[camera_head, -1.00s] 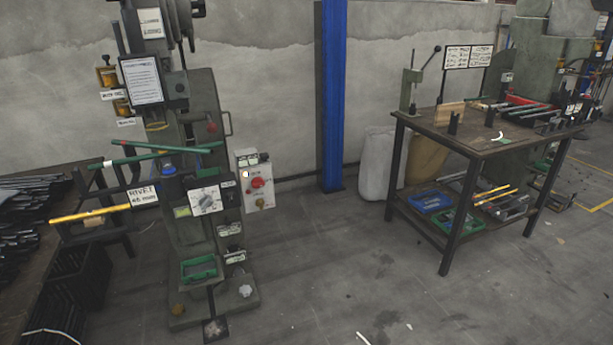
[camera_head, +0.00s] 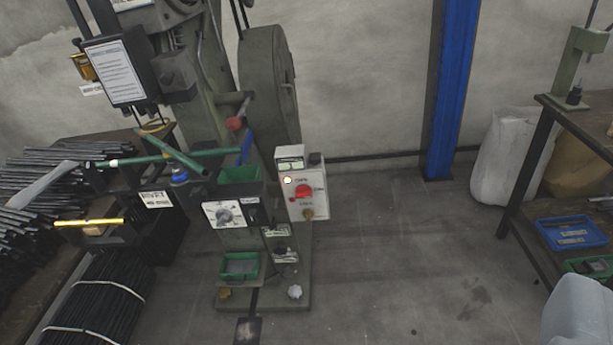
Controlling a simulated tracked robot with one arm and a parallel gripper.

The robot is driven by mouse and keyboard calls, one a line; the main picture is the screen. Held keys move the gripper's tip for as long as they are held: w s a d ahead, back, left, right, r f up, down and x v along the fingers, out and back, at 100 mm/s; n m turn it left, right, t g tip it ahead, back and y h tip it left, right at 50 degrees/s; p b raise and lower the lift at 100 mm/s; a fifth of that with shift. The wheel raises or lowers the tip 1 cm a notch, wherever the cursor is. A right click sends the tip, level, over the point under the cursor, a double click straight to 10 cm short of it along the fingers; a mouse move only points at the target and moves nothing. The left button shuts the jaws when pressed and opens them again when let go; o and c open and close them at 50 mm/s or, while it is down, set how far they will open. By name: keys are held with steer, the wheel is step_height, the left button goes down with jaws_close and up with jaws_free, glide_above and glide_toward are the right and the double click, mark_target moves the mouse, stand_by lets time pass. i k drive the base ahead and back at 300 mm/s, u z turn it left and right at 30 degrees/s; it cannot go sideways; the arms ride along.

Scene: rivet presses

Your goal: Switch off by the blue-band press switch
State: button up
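The green-grey rivet press (camera_head: 270,85) stands left of centre. A blue collar (camera_head: 180,176) shows on its front, but I cannot tell whether this is the blue band. A white switch box (camera_head: 307,208) with a red rotary knob (camera_head: 304,191) is at the press's right side. A small pale lamp (camera_head: 287,180) left of the knob looks lit. A white dial plate with a grey knob (camera_head: 223,214) is on the press front. A pale grey rounded shape (camera_head: 580,312) at the lower right may be part of my gripper; its fingertips are not clear, and nothing touches the switch.
Bundles of dark rods (camera_head: 95,295) lie at the left. Green and yellow bars stick out from the press. A blue pillar (camera_head: 452,90) stands at the wall. A workbench (camera_head: 530,165) with a blue tray below is at the right. The floor between press and bench is clear.

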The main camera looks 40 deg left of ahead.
mark_target(301, 190)
steer(key=u, duration=0.45)
steer(key=i, duration=1.1)
steer(key=u, duration=0.55)
steer(key=k, duration=0.8)
steer(key=u, duration=0.2)
steer(key=i, duration=0.85)
steer(key=z, duration=0.05)
